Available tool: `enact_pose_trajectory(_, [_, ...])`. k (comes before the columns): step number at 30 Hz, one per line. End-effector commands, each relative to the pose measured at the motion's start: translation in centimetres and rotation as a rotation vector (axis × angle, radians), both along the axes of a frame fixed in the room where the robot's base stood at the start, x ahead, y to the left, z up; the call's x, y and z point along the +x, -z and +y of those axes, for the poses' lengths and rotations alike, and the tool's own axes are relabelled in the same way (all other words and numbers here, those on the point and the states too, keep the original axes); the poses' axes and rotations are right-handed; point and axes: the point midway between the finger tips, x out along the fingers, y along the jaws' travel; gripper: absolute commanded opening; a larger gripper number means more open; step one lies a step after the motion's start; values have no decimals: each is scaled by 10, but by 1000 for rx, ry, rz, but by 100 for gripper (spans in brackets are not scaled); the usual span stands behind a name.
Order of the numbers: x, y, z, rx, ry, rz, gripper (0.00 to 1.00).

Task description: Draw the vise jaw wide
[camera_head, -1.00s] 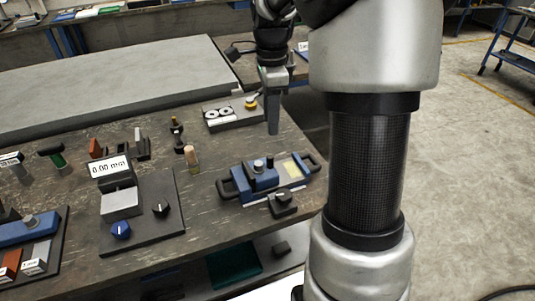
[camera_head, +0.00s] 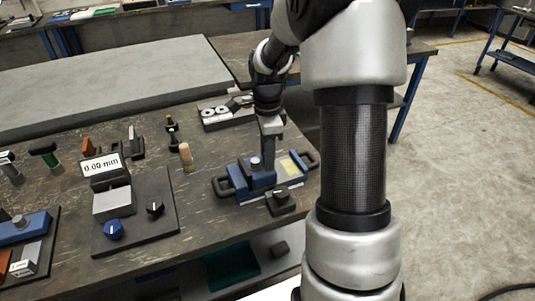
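A small blue vise (camera_head: 240,186) with black loop handles at both ends sits near the right edge of the workbench. It has a small knob (camera_head: 255,163) on top and a pale yellow plate (camera_head: 289,167) at its right part. A second blue vise-like block (camera_head: 22,228) lies on a dark board at the far left; I cannot tell which one the task means. My gripper (camera_head: 270,150) points down over the right vise, its fingertips in front of or at the vise's middle. Whether it touches the vise is unclear. Its fingers overlap in this view, so their opening is hidden.
A gauge reading 0.00 mm (camera_head: 101,166) stands on a dark base with knobs, left of the vise. A black block (camera_head: 281,201) lies in front of the vise. A tray with white discs (camera_head: 214,118) is behind. A wooden peg (camera_head: 186,153) stands nearby.

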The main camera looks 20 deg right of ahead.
Motion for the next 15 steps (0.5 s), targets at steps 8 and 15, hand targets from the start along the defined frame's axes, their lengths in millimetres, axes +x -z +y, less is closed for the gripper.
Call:
enact_pose_trajectory(8, [0,0,0,0,0,0,4])
enact_pose_trajectory(15, [0,-1,-2,0,1,0,0])
